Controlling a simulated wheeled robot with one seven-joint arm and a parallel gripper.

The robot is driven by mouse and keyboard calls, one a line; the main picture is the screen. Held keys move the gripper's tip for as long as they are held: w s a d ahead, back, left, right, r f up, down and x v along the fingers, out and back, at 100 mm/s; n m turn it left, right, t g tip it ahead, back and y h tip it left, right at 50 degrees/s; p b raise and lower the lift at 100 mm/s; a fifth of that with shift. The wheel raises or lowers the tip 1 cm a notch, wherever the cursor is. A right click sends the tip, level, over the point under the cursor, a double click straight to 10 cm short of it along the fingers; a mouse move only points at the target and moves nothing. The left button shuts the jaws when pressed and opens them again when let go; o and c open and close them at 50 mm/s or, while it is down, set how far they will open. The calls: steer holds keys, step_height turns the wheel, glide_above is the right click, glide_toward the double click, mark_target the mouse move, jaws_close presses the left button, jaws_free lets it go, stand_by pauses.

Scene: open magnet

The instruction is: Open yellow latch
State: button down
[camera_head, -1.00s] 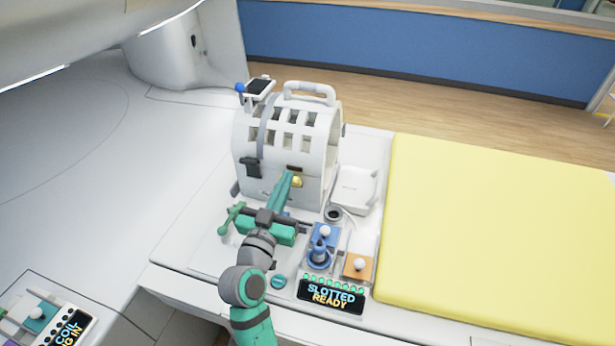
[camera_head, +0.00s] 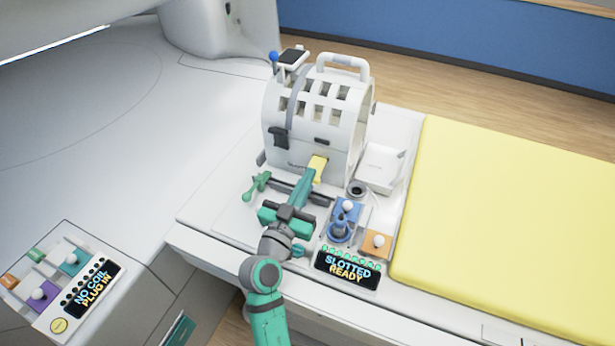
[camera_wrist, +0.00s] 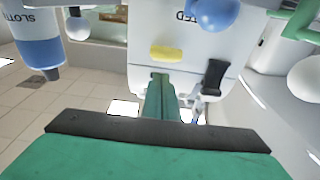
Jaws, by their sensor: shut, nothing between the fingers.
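The yellow latch (camera_head: 318,165) is on the front of the white cage-like coil (camera_head: 350,150), below a dark slot. It sticks out from the coil face, toward my gripper. It also shows as a yellow oval in the wrist view (camera_wrist: 166,53). My gripper (camera_head: 309,174) is shut and empty, its green fingers pointing at the coil. The fingertips (camera_wrist: 161,76) appear close to the latch, just below it in the head view. I cannot tell whether they touch it. The fingers partly hide the coil's lower front.
A green lever (camera_head: 257,187) is left. A yellow mattress (camera_head: 500,220) lies right; the white surface at left is clear.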

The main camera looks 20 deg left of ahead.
steer(key=s+f, duration=0.1)
steer(key=s, duration=0.9)
steer(key=shift+s+a+f, duration=0.25)
steer(key=shift+s+a, duration=0.1)
steer(key=shift+a, duration=0.05)
steer(key=shift+w, duration=0.1)
